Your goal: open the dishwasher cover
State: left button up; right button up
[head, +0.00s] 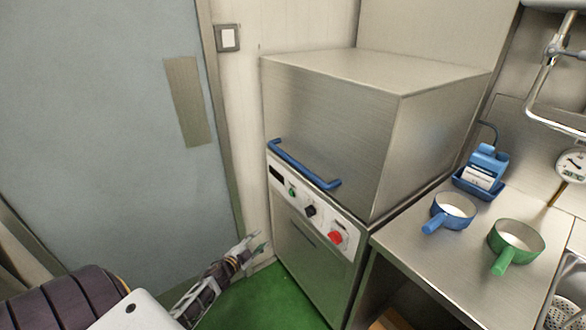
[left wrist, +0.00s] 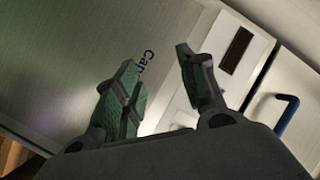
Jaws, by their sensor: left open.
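The dishwasher cover (head: 345,125) is a large brushed-metal hood, shut down on the machine. A blue bar handle (head: 304,163) runs along its lower front edge; its blue bend also shows at the right of the left wrist view (left wrist: 287,113). Below it is a white control panel (head: 312,210) with a dark display, a green button and a red knob. My left gripper (head: 258,241) is open and empty, low and to the left of the machine front, below the handle and apart from it. Its two fingers show in the left wrist view (left wrist: 163,82). My right gripper is not in view.
A metal counter (head: 405,243) adjoins the machine on the right. A grey door (head: 100,120) stands at the left. Green floor (head: 245,305) is clear before the machine.

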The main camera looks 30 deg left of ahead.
pick_arm(q)
notch_tip(320, 180, up, 17)
jog(key=w+m+t+h+b, duration=0.2)
jog(key=w+m+t+h, duration=0.1)
jog(key=m, duration=0.3)
jog(key=m+h+b, duration=0.3)
jog(key=m+h, duration=0.3)
jog(key=m, duration=0.2)
send_near(293, 162)
jog(key=s+a+f, duration=0.1)
jog(key=s+a, duration=0.1)
jog(key=s, duration=0.1)
jog(key=shift+w+f+y, duration=0.1)
jog(key=shift+w+y, duration=0.1)
jog(key=shift+y, duration=0.1)
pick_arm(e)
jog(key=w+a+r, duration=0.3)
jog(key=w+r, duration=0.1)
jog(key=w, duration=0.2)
pick_arm(q)
jog(key=shift+w+d, duration=0.1)
jog(key=shift+w, duration=0.05)
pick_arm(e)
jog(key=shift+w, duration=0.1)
pick_arm(q)
jog(key=shift+x, duration=6.75)
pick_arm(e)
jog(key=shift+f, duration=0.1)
